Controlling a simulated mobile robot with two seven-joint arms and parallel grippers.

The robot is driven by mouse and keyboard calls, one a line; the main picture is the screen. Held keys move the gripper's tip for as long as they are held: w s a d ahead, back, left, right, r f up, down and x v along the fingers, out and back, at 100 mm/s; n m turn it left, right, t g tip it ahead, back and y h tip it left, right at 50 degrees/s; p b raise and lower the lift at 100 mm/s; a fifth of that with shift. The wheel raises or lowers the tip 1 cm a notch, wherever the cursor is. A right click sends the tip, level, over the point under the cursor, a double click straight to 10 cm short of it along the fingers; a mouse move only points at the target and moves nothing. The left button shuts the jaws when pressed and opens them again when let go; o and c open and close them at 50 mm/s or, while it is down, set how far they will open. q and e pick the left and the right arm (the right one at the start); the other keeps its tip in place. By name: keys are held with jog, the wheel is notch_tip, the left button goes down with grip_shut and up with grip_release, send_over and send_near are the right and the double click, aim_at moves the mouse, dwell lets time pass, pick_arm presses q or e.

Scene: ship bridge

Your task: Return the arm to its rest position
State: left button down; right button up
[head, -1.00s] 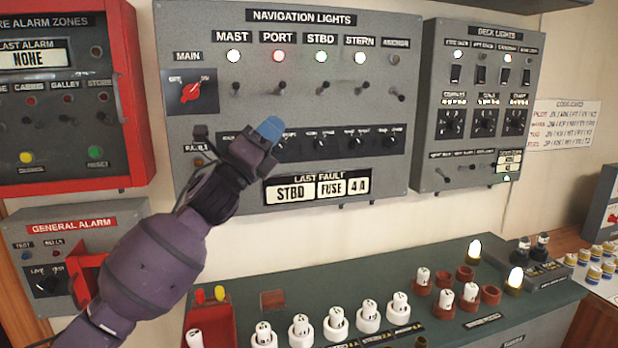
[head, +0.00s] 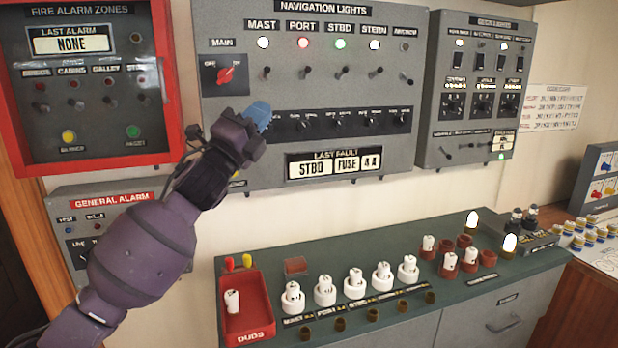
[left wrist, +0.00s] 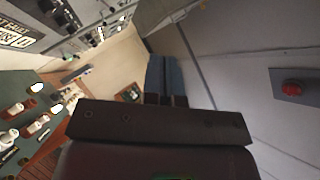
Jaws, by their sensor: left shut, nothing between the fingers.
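My left arm comes in from the left in the head view. Its gripper (head: 258,116) has blue fingertips shut together, with nothing between them. It is in front of the lower left part of the grey navigation lights panel (head: 225,120), below the red main switch (head: 226,75). In the left wrist view the blue fingers (left wrist: 165,78) are closed side by side, and the red main switch (left wrist: 291,88) shows at the right. My right gripper is not in view.
A green-topped counter (head: 400,255) below holds several white fuses, brown sockets and a red DUDS tray (head: 262,315). The red-framed fire alarm box (head: 172,80) and the general alarm box (head: 100,194) are at left. The deck lights panel (head: 435,150) is at right.

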pick_arm(q)
jog(key=s+a+f+n+y, duration=0.3)
jog(key=a+f+n+y, duration=0.1)
jog(key=f+n, duration=0.5)
jog(key=s+a+f+n+y, duration=0.25)
jog(key=f+n, duration=0.35)
jog(key=f, duration=0.6)
jog(key=s+a+f+n+y, duration=0.2)
jog(key=a+f+n+y, duration=0.25)
jog(key=f+n, duration=0.45)
jog(key=s+a+f+n+g+y, duration=0.2)
jog(key=s+a+f+g, duration=0.2)
jog(key=s+f, duration=1)
jog(key=s+a+f+n+g+y, duration=0.3)
jog(key=s+a+f, duration=0.1)
jog(key=s+f, duration=1)
jog(key=shift+s+f+g, duration=0.3)
jog(key=shift+f+g, duration=0.1)
